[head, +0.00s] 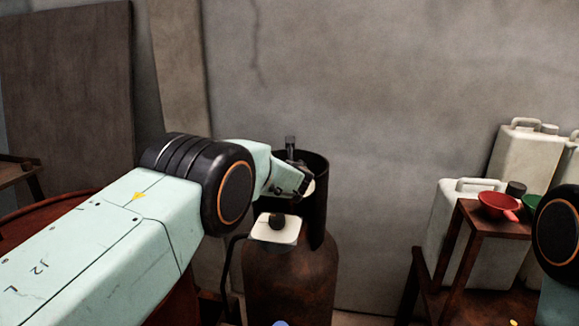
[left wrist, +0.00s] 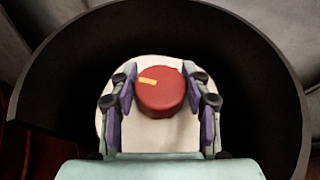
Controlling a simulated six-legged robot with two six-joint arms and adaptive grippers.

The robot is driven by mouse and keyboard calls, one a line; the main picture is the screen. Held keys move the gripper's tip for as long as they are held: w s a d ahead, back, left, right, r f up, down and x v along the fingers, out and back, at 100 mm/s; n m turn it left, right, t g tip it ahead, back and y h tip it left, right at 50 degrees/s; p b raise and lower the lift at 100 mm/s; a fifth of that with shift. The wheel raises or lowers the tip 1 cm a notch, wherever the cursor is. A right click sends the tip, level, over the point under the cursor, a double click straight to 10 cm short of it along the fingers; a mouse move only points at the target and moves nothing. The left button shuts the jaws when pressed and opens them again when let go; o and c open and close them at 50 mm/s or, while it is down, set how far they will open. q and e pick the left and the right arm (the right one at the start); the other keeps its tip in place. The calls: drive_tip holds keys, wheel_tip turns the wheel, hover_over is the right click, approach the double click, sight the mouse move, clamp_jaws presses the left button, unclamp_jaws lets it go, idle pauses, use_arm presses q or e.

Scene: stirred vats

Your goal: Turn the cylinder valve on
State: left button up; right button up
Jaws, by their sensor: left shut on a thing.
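The rusty brown gas cylinder (head: 290,280) stands upright against the wall, with a dark curved collar (head: 318,205) around its top. In the left wrist view the red round valve knob (left wrist: 162,98) has a short yellow-orange mark at its upper left, and a pale round surface lies behind it. My left gripper (head: 297,187) reaches inside the collar. In the left wrist view its two fingers (left wrist: 163,85) are shut on the valve knob, one on each side. In the head view the knob is hidden by the gripper. My right gripper is out of view.
At the right, a small wooden stand (head: 482,222) bears a red funnel (head: 500,205), with white jugs (head: 450,220) behind. The dark collar closely surrounds my gripper.

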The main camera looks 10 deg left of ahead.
use_arm(q)
drive_tip(key=shift+w+n+y, duration=0.1)
drive_tip(key=shift+n+y, duration=0.5)
drive_tip(key=shift+f+g, duration=0.2)
drive_tip(key=shift+g, duration=0.1)
drive_tip(key=o, duration=1.2)
drive_tip(key=shift+s+r, duration=0.25)
drive_tip(key=shift+s, duration=0.1)
drive_tip(key=shift+c, duration=0.2)
drive_tip(key=shift+w+f, duration=0.15)
drive_tip(key=shift+w, duration=0.1)
drive_tip(key=shift+v, duration=1.6)
drive_tip(key=v, duration=0.4)
drive_tip(key=shift+s+d, duration=0.1)
drive_tip(key=shift+s, duration=0.2)
